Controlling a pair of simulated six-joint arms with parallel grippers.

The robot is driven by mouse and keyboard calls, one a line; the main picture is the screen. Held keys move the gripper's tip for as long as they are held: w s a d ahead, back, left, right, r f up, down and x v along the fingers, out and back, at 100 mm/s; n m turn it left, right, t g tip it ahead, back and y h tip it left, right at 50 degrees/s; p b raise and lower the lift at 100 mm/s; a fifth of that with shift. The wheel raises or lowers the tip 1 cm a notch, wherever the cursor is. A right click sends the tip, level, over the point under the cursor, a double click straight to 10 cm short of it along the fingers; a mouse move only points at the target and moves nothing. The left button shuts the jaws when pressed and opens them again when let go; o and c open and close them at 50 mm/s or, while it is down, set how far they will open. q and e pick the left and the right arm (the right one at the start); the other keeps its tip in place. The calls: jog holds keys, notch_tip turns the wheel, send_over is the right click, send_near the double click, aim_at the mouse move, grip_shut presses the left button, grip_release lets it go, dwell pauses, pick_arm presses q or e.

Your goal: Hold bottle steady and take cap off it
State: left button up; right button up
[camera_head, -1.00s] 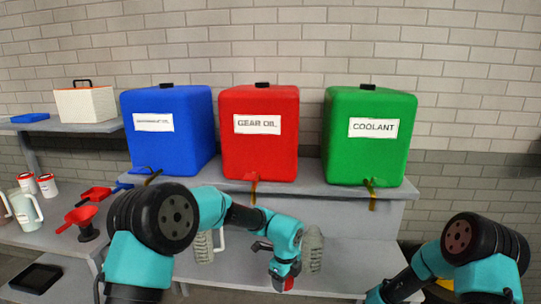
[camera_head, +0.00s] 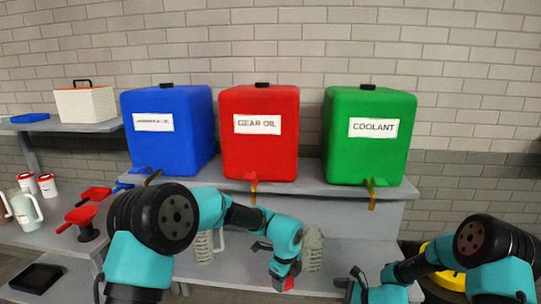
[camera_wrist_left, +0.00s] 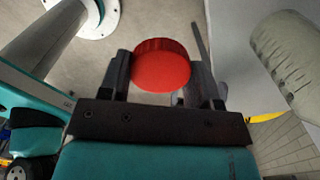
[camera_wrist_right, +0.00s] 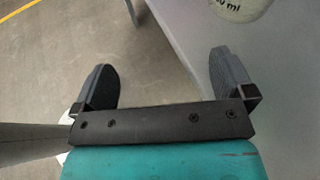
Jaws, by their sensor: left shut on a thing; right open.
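A red cap (camera_wrist_left: 162,66) with a ribbed edge sits between the fingers of my left gripper (camera_wrist_left: 163,80). My left gripper is shut on it, and no bottle body shows below it, so I cannot tell whether it is on a bottle. The red cap also shows at the left gripper's tip in the head view (camera_head: 289,284). My right gripper (camera_wrist_right: 164,85) is open and empty, with floor between its fingers. In the head view its dark fingers (camera_head: 352,286) are low, to the right of the left gripper and apart from it.
A pale ribbed container (camera_head: 313,250) stands just right of my left gripper; a pale jug (camera_head: 204,247) stands left. Blue (camera_head: 168,128), red (camera_head: 260,155) and green (camera_head: 369,155) tanks stand on the shelf behind. A red funnel (camera_head: 82,216) is far left.

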jog(key=w+d+r+m+t+y, duration=0.1)
jog(key=w+d+r+m+t, duration=0.2)
jog(key=w+r+t, duration=0.2)
jog(key=w+r, duration=0.3)
jog(key=r, duration=0.1)
jog(key=shift+d+y, duration=0.3)
dwell(0.3)
